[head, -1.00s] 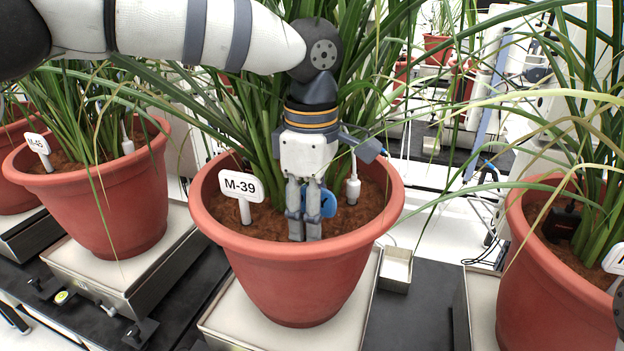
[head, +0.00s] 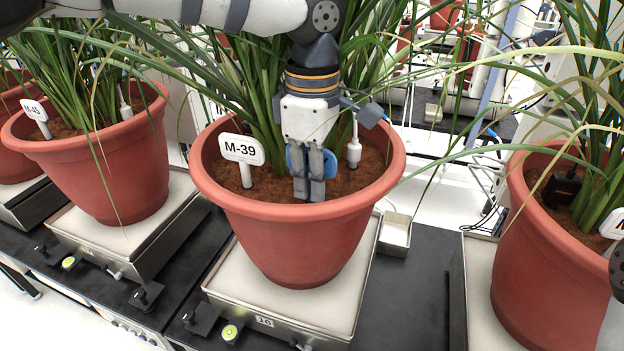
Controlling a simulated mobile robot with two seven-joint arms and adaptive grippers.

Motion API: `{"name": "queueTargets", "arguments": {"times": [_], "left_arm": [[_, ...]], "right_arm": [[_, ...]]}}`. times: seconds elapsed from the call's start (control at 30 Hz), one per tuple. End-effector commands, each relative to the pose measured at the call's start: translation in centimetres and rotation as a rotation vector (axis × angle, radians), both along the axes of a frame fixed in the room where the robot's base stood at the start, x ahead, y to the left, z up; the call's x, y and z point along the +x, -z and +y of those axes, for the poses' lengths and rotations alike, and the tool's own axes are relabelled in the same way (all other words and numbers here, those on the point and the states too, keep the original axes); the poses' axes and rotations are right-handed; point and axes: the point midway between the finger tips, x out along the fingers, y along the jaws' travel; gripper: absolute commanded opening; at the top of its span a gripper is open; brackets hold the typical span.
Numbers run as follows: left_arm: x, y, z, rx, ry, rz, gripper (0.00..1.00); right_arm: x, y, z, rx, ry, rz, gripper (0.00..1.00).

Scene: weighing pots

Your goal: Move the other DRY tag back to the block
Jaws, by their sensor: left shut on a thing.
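A blue tag (head: 331,163) is at my left gripper's fingers, inside the pot marked M-39 (head: 300,238). Its edges show on both sides of the fingers; the fingers cover its middle, and I cannot read any writing on it. My left gripper (head: 309,192) points down, shut on the blue tag, with its tips at or just above the brown soil. I cannot tell whether the tag's lower end is in the soil. I cannot make out a tag block for certain.
A white M-39 label (head: 243,149) stands left of the gripper, and a white probe (head: 353,150) right of it. Long leaves hang around the arm. The pot stands on a scale (head: 285,310); a small pale open box (head: 396,232) is beside it. More potted plants flank it.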

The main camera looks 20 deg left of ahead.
Motion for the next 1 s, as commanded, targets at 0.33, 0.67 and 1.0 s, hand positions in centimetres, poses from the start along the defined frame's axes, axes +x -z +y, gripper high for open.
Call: {"name": "queueTargets", "arguments": {"times": [0.33, 0.67, 1.0], "left_arm": [[0.0, -3.7, 0.0, 0.000, 0.000, -0.010, 0.00], [0.0, -6.7, 0.0, 0.000, 0.000, -0.009, 0.00], [0.0, -8.2, 0.0, -0.001, 0.001, -0.004, 0.00]], "right_arm": [[1.4, -1.3, 0.0, 0.000, 0.000, -0.050, 0.40], [2.2, -2.0, 0.0, 0.000, 0.001, -0.078, 0.40], [2.4, -2.3, 0.0, 0.000, 0.001, -0.089, 0.40]]}}
